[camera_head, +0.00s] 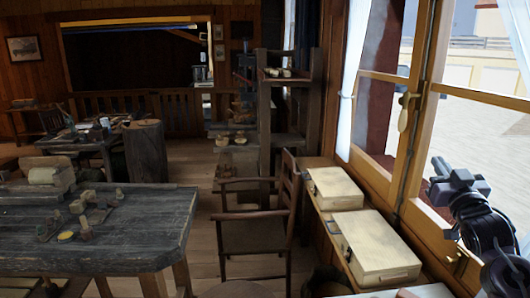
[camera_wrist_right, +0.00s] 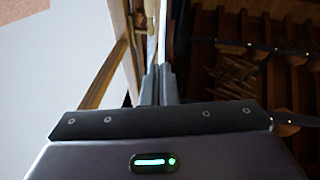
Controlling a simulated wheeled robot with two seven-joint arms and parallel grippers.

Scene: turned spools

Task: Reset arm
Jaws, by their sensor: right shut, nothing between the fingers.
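My right gripper (camera_head: 440,170) is raised at the right side of the head view, in front of the window frame. Its arm bends up from the lower right corner. In the right wrist view its two fingers (camera_wrist_right: 158,78) are together, with nothing between them. My left gripper does not show in either view. Several turned wooden pieces (camera_head: 84,227) stand on the dark workbench at the left, far from the right gripper.
The dark workbench (camera_head: 140,222) fills the lower left. A wooden chair (camera_head: 255,233) stands mid-floor. Pale boxes (camera_head: 375,245) lie along the sill below the right gripper. The window frame (camera_head: 413,120) is close to the right arm. Bare floor (camera_head: 205,235) shows between bench and chair.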

